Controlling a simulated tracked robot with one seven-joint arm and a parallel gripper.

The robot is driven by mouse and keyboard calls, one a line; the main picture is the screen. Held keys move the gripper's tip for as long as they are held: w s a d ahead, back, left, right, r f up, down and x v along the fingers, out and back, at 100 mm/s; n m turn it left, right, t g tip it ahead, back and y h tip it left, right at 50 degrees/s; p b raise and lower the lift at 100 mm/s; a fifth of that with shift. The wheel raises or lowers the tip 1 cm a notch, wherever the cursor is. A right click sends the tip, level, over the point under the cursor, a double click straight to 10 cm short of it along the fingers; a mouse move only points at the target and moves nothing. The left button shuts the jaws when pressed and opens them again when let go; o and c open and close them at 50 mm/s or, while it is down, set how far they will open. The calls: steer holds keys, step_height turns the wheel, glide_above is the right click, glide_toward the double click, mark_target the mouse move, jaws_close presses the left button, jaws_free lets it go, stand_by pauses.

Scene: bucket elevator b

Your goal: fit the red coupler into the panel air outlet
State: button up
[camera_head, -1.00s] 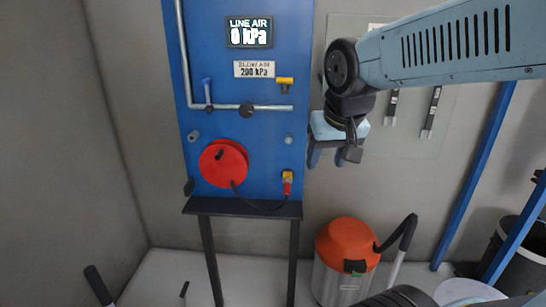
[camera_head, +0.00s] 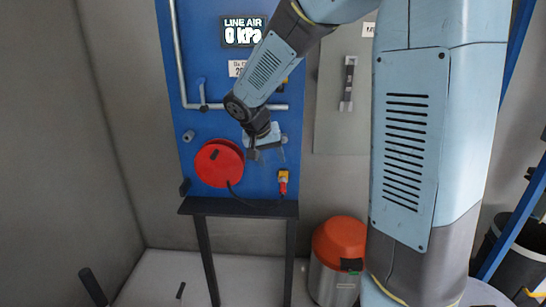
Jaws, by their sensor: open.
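The red coupler (camera_head: 283,188) is on the lower right of the blue panel, at the end of the black hose (camera_head: 258,207) from the red reel (camera_head: 214,166). It sits just below a yellow fitting (camera_head: 284,174); I cannot tell whether they are joined. I cannot make out for certain which fitting is the panel air outlet. My gripper (camera_head: 268,157) is open and empty, in front of the panel, right of the reel and above the coupler in the picture. My arm hides part of the panel's upper right, including most of a yellow handle.
The line air display (camera_head: 242,32) reads 0 kPa. A grey pipe (camera_head: 181,60) with valves runs along the panel. A dark shelf (camera_head: 225,208) juts out below the panel. An orange-topped vacuum (camera_head: 339,240) stands to the right on the floor.

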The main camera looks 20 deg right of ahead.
mark_target(282, 185)
steer(key=x, duration=1.4)
steer(key=shift+w+a, duration=0.1)
steer(key=shift+w, duration=0.05)
steer(key=shift+c, duration=0.3)
jaws_close()
